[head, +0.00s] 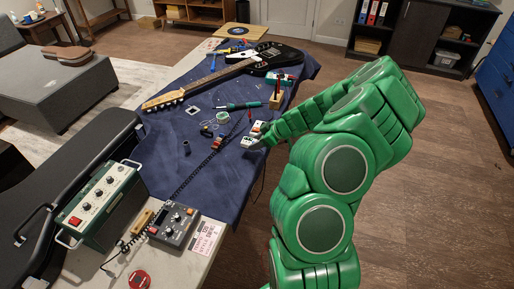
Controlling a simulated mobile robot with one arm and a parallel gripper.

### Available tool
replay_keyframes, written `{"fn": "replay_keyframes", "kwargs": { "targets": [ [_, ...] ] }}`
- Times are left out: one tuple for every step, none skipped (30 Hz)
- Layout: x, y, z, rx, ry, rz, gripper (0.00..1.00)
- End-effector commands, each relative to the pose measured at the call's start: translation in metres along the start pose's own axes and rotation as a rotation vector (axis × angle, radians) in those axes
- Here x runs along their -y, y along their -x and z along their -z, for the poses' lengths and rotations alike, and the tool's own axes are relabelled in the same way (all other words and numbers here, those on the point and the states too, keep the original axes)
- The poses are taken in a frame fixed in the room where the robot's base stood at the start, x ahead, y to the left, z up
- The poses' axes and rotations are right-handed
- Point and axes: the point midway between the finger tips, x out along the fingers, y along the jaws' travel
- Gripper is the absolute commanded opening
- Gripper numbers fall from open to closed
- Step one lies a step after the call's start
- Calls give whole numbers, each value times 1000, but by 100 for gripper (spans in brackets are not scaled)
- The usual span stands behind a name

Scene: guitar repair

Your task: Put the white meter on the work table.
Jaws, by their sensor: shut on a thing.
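My green arm reaches in from the right, and its gripper (258,137) is low over the right edge of the blue-covered work table (165,150). The gripper is shut on a small whitish thing, which looks like the white meter (250,143). The fingers and part of the meter are hard to make out at this size. I cannot tell whether the meter touches the cloth or is held just above it.
A black electric guitar (280,56) lies across the back of the table. A screwdriver (238,105), a small wooden block (275,101) and a red item (217,143) lie near the gripper. A grey pedal (175,224) and a green amplifier box (103,200) stand at the front. Bare cloth lies left of the gripper.

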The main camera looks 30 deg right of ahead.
Motion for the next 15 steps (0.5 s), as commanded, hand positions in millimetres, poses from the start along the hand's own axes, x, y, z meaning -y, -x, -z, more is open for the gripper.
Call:
{"fn": "replay_keyframes", "kwargs": {
  "targets": [
    [-2,-3,-2,1,-2,-1,13],
    [-3,-4,-2,1,-2,-1,13],
    [-4,-6,-3,1,-1,-1,13],
    [-5,-6,-3,1,0,0,13],
    [-5,-7,-3,0,0,0,13],
    [-6,-8,-4,0,1,0,13],
    [-6,-9,-4,0,1,0,13],
    [-7,-10,-4,0,1,1,13],
    [-9,-13,-6,0,0,1,13],
    [-8,-15,-8,0,-2,1,13],
    [-8,-17,-11,0,-2,2,13],
    [-8,-20,-14,0,-1,2,13],
    [-8,-23,-16,0,-2,2,13],
    [-8,-25,-18,0,-2,1,13],
    [-8,-27,-21,0,-2,2,13]
  ]
}}
